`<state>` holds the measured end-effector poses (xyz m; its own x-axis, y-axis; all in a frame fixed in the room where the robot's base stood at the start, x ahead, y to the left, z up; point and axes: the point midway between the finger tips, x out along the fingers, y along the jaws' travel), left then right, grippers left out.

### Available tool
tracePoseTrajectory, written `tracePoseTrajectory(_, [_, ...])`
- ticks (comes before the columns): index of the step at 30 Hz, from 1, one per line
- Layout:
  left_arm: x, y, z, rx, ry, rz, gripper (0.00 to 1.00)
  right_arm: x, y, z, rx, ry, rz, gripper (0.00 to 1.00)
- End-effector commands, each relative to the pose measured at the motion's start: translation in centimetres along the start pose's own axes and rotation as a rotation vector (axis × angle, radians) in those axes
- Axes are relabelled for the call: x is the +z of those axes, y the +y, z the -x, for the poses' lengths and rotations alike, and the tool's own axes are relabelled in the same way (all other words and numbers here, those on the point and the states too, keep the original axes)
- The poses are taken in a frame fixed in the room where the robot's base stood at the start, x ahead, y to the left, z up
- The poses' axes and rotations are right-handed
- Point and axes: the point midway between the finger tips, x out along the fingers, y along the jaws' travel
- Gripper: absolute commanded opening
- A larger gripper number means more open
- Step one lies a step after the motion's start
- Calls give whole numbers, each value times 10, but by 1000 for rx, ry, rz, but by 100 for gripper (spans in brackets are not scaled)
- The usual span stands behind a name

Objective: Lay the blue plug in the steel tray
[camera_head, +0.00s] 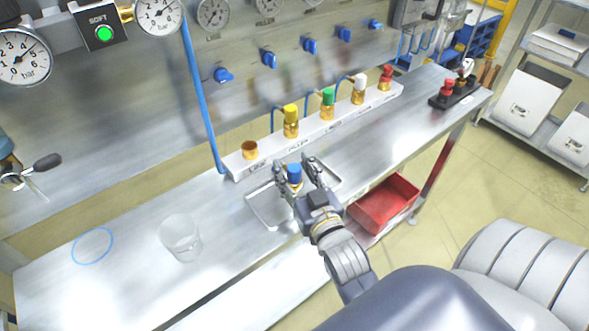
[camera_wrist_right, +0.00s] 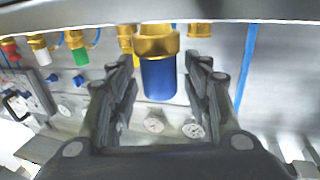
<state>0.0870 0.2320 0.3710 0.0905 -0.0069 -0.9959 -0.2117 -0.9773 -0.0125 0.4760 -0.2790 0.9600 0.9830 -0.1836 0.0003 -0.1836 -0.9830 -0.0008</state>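The blue plug (camera_head: 294,174), a blue cap on a brass body, is upright over the steel tray (camera_head: 268,211), at its back part in the head view. In the right wrist view, which is upside down, the plug (camera_wrist_right: 158,78) is between the two dark fingers, with narrow gaps on both sides. My right gripper (camera_head: 296,168) is open around the plug. The brass end is close to a grey surface at the top of the wrist view; I cannot tell whether it touches. My left gripper is not in view.
Behind the tray, a white rail (camera_head: 308,131) holds yellow, green, white and red plugs; its left-end brass socket (camera_head: 250,150) has no cap. A clear beaker (camera_head: 181,238) stands left of the tray. A red bin (camera_head: 384,203) is at the right, below the bench. The bench front-left is mostly clear.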

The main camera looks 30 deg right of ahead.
Motion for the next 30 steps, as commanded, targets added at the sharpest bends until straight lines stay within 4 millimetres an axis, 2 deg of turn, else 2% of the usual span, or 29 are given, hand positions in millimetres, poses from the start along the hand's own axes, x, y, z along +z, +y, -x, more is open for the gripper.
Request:
tracePoseTrajectory(6, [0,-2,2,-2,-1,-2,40,-6,0,0,0,1,0,45])
tracePoseTrajectory(8, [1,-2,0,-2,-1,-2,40,-2,0,5,0,-2,0,45])
tracePoseTrajectory(24, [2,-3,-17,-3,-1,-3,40,-1,0,86,0,-5,0,45])
tracePoseTrajectory(30, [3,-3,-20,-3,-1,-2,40,-1,0,108,-2,-4,0,45])
